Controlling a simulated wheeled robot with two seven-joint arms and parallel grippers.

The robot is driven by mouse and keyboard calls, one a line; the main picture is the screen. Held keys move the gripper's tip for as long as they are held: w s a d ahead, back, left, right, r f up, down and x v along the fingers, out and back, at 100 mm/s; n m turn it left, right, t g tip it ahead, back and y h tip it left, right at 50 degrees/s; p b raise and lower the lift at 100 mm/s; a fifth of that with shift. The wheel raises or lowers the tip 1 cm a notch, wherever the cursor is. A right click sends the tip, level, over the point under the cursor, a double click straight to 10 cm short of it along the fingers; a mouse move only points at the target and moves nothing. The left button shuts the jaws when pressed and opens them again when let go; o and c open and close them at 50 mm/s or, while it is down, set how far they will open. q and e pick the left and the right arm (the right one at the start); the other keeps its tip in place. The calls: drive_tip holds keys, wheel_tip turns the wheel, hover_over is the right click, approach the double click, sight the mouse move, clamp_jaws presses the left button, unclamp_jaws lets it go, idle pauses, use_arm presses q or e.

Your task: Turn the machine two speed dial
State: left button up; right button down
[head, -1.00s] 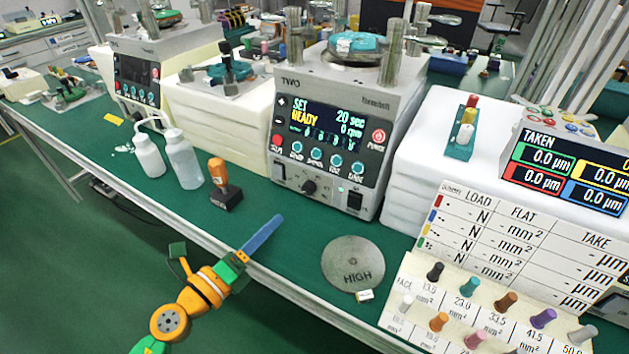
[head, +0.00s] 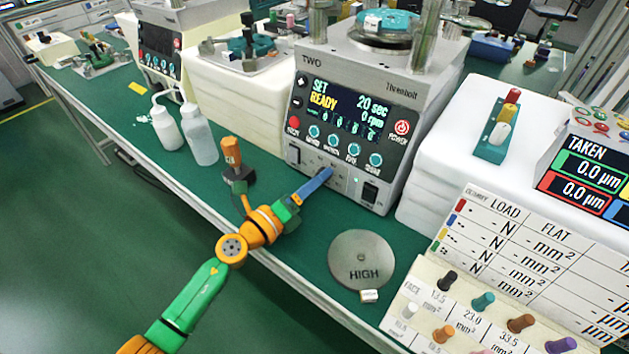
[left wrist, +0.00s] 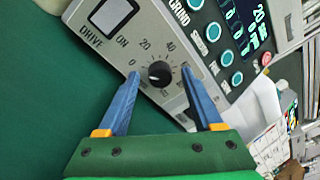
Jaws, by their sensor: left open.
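Machine two (head: 350,110) stands at the middle of the bench, its screen reading SET READY, 20 sec, 0 rpm. Its black speed dial (left wrist: 159,73) shows in the left wrist view, ringed by a printed scale with 0, 20 and 40. My left gripper (head: 322,176) is at the lower front panel of machine two. In the left wrist view its blue fingers (left wrist: 162,76) are open, one on each side of the dial, with a gap showing on both sides. In the head view the fingers hide the dial. My right gripper is not in view.
A DRIVE switch (left wrist: 110,14) sits beside the dial. An orange-handled tool (head: 232,160) stands close to my left gripper, with white bottles (head: 201,137) further left. A grey HIGH disc (head: 361,258) lies right of my arm. A board (head: 500,240) stands at the right.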

use_arm(q)
clamp_jaws()
